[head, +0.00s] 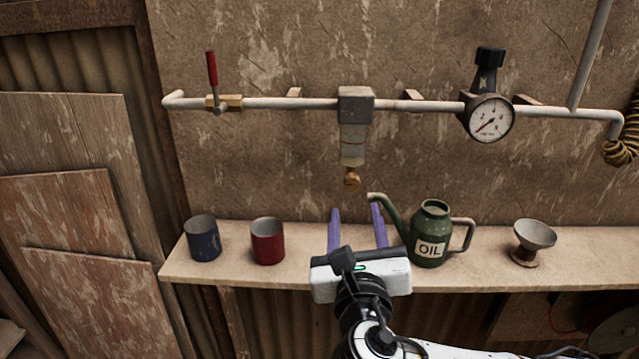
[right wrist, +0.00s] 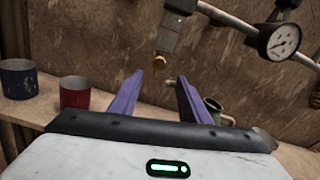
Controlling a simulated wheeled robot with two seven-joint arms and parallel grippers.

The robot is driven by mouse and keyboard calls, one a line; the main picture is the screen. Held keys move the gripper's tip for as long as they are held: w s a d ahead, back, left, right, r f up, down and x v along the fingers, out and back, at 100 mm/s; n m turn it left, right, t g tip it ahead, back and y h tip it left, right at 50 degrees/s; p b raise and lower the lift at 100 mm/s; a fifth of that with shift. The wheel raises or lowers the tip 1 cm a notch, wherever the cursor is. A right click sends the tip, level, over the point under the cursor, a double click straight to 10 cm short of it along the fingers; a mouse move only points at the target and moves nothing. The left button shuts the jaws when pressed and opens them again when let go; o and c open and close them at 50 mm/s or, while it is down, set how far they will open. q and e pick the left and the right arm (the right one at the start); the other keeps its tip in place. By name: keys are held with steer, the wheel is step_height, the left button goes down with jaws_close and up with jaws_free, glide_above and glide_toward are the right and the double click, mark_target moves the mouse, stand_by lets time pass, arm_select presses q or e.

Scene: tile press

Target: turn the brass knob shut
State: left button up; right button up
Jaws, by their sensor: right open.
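The small brass knob (head: 351,178) hangs at the bottom of the clear filter bowl (head: 352,145) under the pipe. It also shows in the right wrist view (right wrist: 160,64), above and beyond my fingertips. My right gripper (head: 355,211) is open and empty, its two purple fingers pointing toward the wall with a wide gap between them. In the head view the fingertips are below the knob, one to each side of it, and apart from it. My left gripper is in neither view.
A pipe (head: 300,103) runs along the wall with a red lever (head: 212,68) and a gauge (head: 488,118). On the shelf (head: 300,275) stand a blue mug (head: 203,240), a red mug (head: 268,242), a green oil can (head: 431,228) close right of my fingers, and a metal funnel cup (head: 534,237).

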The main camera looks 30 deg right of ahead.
mark_target(352, 184)
steer(key=x, duration=1)
steer(key=shift+p, duration=0.35)
steer(key=c, duration=1)
